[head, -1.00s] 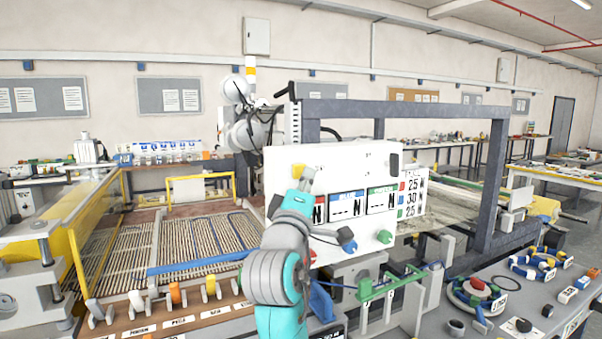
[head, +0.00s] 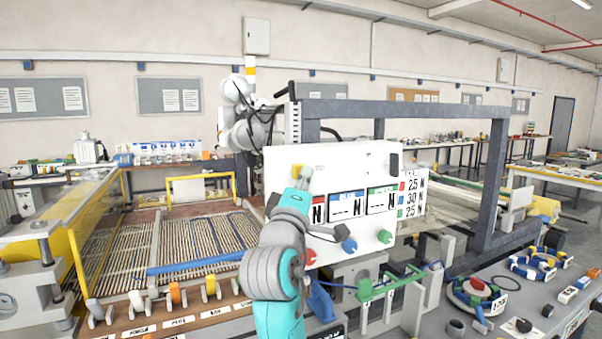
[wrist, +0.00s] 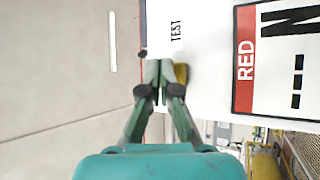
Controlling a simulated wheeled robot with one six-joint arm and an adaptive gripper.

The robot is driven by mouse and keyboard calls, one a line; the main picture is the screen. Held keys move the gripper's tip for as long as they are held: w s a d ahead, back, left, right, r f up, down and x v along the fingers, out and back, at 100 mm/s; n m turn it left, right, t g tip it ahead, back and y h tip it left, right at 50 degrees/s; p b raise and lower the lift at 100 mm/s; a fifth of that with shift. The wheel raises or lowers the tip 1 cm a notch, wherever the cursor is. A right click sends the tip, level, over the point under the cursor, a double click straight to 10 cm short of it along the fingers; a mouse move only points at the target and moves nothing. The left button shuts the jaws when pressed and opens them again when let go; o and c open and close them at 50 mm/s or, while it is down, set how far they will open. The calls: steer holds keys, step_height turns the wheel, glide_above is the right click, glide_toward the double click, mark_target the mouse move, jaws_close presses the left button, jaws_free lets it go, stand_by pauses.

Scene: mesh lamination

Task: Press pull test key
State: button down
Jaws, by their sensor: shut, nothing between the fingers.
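The white test panel (head: 345,163) stands in the middle of the head view, with red, blue and green framed displays reading dashes and "N". A yellow key (head: 297,170) is at its upper left. In the wrist view the yellow key (wrist: 181,72) shows beside the fingertips, partly hidden by the right finger, near the word "TEST" (wrist: 175,30). My gripper (wrist: 160,78) is shut and empty, its tips at the panel face next to the key. I cannot tell whether they touch it. In the head view my gripper (head: 304,176) covers part of the panel's left side.
Red, blue and green knobs, such as the blue one (head: 350,244), stick out below the displays. A grey frame (head: 400,107) rises behind the panel. A ribbed bed (head: 200,243) lies left, with a row of levers (head: 175,294) in front. A bench with coils stands right.

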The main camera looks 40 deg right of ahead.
steer(key=shift+w+d, duration=0.1)
steer(key=shift+w, duration=0.25)
stand_by(0.4)
stand_by(0.3)
steer(key=shift+s+a, duration=0.25)
steer(key=shift+s, duration=0.65)
steer(key=shift+s+a, duration=0.25)
steer(key=shift+s, duration=0.55)
steer(key=shift+s+a, duration=0.2)
steer(key=shift+s, duration=0.6)
steer(key=shift+s+a, duration=0.25)
steer(key=shift+s, duration=0.55)
